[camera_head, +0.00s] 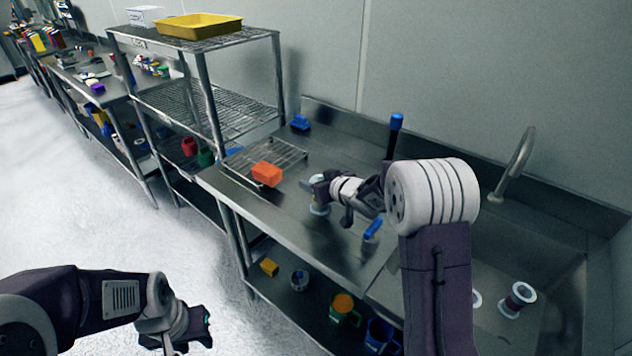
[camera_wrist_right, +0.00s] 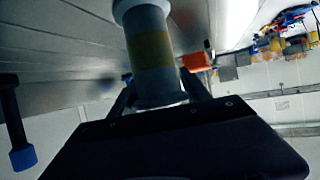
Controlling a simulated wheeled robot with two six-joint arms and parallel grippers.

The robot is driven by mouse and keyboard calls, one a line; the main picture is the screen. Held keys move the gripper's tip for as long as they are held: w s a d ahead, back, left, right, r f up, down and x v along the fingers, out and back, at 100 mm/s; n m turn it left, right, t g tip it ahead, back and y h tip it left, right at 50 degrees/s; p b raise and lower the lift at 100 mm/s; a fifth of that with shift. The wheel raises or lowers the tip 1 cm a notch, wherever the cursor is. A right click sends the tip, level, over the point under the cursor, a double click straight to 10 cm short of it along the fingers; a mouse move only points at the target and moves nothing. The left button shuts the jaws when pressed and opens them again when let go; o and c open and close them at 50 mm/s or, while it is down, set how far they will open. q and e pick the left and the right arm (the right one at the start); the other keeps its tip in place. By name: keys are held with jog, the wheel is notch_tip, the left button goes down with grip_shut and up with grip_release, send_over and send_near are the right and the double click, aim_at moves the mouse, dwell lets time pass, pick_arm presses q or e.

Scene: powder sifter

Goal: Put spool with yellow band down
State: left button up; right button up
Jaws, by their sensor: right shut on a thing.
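The spool with the yellow band (camera_wrist_right: 150,48) is pale grey with a wide flange. My right gripper (camera_head: 318,188) is shut on it over the steel counter (camera_head: 290,215), to the right of the small wire rack (camera_head: 285,158). In the camera_head view a white flange of the spool (camera_head: 319,209) shows below the fingers, at or very near the counter top; I cannot tell whether it touches. The gripper hides most of the rest. My left gripper (camera_head: 203,328) hangs over the floor at lower left, away from the spool; its finger gap is unclear.
An orange block (camera_head: 266,174) sits on the wire rack, with a blue object (camera_head: 300,123) behind. A blue-handled item (camera_head: 372,230) stands near the sink edge. Another spool (camera_head: 517,299) is in the sink (camera_head: 550,260).

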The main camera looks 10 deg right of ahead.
jog(key=o, duration=1.6)
jog(key=shift+f, duration=0.1)
jog(key=shift+s+d+r, duration=0.1)
jog(key=shift+s+r, duration=0.05)
jog(key=shift+r, duration=0.2)
jog(key=p+v, duration=0.2)
jog(key=v, duration=0.9)
jog(key=shift+s, duration=0.25)
jog(key=shift+d, duration=0.1)
